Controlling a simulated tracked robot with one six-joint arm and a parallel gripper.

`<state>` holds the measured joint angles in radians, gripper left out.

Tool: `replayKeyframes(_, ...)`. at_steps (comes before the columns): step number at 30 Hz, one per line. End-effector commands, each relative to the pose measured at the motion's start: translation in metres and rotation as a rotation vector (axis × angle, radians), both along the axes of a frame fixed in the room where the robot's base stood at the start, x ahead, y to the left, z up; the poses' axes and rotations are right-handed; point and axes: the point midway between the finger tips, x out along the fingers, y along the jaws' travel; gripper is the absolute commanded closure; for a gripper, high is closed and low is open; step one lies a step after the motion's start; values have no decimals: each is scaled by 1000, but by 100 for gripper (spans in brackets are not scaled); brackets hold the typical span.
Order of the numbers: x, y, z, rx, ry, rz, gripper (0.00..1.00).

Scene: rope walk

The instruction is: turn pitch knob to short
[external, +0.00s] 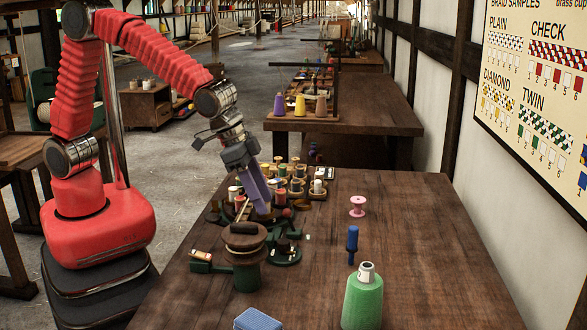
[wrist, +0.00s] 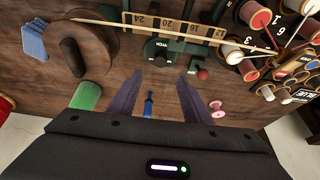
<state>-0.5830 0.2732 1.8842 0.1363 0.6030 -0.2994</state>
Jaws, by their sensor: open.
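A dark elongated grip sits on a round brown disc atop a green stand (external: 246,270). The disc (external: 240,243) also shows at the upper left of the wrist view (wrist: 101,42), with the dark grip (wrist: 72,57) across it. My gripper (external: 261,205) is above and behind the disc in the external view. Its purple fingers (wrist: 160,76) are apart and empty.
A green spool (external: 362,300), a blue tool (external: 352,245), a pink spool (external: 358,206) and a blue block (external: 257,320) stand around. Thread spools (external: 298,185) crowd the table behind my gripper. The right side of the table (external: 440,260) is clear.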

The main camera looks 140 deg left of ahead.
Motion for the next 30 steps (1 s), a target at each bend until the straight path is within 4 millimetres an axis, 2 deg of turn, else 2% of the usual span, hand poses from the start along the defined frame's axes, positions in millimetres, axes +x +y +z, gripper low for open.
replayKeyframes(21,25,25,-88,-2,3,1,55)
replayKeyframes(30,31,32,-108,0,0,0,55)
